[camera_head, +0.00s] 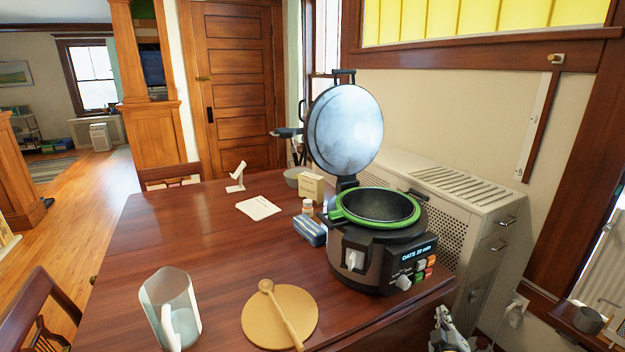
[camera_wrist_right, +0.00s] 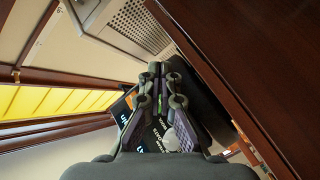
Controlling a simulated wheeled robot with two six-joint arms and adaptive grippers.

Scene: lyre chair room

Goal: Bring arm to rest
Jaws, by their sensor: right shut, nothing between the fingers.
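My right gripper (camera_head: 446,330) shows at the bottom of the head view, just past the table's right front edge and below the cooker. In the right wrist view the fingers (camera_wrist_right: 160,76) are together with nothing between them. The pressure cooker (camera_head: 378,240) stands on the table (camera_head: 200,235) with its round lid (camera_head: 345,128) raised; its panel reads OATS. Part of the dark cooker panel (camera_wrist_right: 140,145) shows behind the fingers in the right wrist view. My left gripper is in neither view.
A clear pitcher (camera_head: 170,308), a round board (camera_head: 262,325) with a wooden spoon (camera_head: 283,312), a blue package (camera_head: 310,230) and a small box (camera_head: 311,187) are on the table. A radiator cover (camera_head: 440,185) stands behind the cooker. The table's left middle is clear.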

